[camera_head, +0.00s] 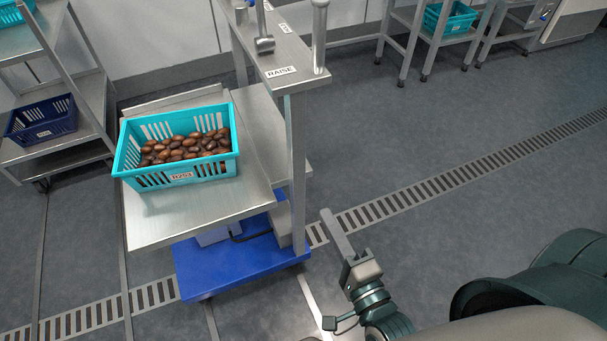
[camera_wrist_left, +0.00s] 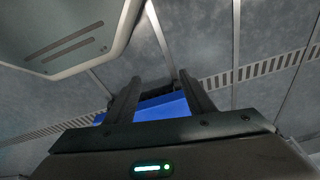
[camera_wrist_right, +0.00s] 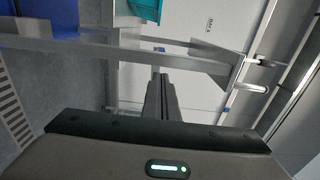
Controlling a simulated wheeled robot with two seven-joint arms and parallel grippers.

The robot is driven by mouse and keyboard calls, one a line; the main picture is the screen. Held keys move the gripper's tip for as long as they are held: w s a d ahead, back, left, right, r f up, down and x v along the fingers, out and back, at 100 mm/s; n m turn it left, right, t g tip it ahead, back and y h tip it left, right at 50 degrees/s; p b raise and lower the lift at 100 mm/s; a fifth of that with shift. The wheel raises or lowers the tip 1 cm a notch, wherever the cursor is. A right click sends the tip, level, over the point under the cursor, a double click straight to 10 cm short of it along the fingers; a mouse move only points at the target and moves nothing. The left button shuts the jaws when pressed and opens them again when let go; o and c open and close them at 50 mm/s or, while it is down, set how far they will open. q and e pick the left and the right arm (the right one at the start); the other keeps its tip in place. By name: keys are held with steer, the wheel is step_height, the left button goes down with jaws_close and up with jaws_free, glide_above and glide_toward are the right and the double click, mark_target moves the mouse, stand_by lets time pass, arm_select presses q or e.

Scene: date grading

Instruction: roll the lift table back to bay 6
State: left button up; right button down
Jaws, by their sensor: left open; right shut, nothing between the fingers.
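The lift table has a steel top (camera_head: 150,229), a blue wheeled base (camera_head: 240,265) and a post with a handle panel marked RAISE (camera_head: 300,80). A turquoise crate (camera_head: 125,160) of brown dates stands on its top. My right gripper (camera_head: 327,214) is shut and empty, low to the right of the post, not holding the table. In the right wrist view its fingers (camera_wrist_right: 161,78) are together. My left gripper (camera_wrist_left: 160,85) shows only in the left wrist view, open, with the blue base (camera_wrist_left: 165,106) beyond its fingers.
A steel rack with a dark blue crate (camera_head: 42,118) stands at the left. Another bench with a turquoise crate (camera_head: 450,20) stands at the back right. A drain grating (camera_head: 440,183) crosses the floor. The floor right of the table is open.

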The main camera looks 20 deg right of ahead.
steer(key=p, duration=0.1)
glide_toward(297, 163)
steer(key=w, duration=0.5)
steer(key=shift+w, duration=0.2)
steer(key=shift+w+a+f, duration=0.1)
steer(key=shift+w, duration=0.3)
arm_select(q)
step_height(297, 163, down, 3)
steer(key=shift+f, duration=0.1)
arm_select(e)
steer(key=shift+w, duration=0.1)
